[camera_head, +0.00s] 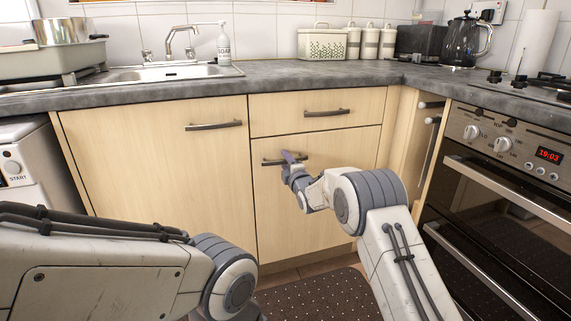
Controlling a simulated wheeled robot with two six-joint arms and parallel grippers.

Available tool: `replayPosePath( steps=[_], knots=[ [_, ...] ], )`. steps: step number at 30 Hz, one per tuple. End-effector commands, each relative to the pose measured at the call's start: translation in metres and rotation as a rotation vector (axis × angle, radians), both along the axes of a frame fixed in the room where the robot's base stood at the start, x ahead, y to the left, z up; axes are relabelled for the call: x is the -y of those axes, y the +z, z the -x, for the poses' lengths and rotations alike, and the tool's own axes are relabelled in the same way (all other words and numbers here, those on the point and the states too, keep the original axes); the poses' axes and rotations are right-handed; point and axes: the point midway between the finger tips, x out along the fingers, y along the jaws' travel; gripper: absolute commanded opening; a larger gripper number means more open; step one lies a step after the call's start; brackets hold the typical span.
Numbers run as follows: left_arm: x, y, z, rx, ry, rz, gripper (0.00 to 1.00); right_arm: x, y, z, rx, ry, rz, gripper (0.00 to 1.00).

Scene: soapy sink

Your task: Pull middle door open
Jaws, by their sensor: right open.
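The middle door (335,146) is a pale wood cupboard front below a drawer, and it looks closed. Its dark bar handle (270,162) sits near the door's top left. My right gripper (287,160) is at this handle, its open fingers overlapping it in the picture. I cannot tell whether the fingers touch the bar. My right arm hides part of the door's middle and lower right. My left arm reaches in from the lower left, and its gripper is not in view.
A drawer (350,117) is above the door. A wider cupboard door (150,165) is to the left. An oven (500,190) is at the right and a washing machine (25,170) at the left. A dark dotted mat (315,295) lies on the floor. The grey worktop (300,75) runs above.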

Motion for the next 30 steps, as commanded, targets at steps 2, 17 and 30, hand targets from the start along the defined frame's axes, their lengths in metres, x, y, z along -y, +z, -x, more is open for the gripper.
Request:
replayPosePath(
  steps=[2,17,30],
  knots=[
    [0.0000,0.0001,0.0000,0.000,0.000,0.000,0.50,-0.0001,0.0001,0.0000,0.000,0.000,0.000,0.50],
    [0.0000,0.0001,0.0000,0.000,0.000,0.000,0.50,0.0000,0.0000,0.0002,0.000,0.000,-0.001,0.00],
    [0.0000,0.0001,0.0000,0.000,0.000,0.000,0.50,0.0001,-0.0002,0.0003,-0.001,0.000,-0.001,0.00]
  ],
)
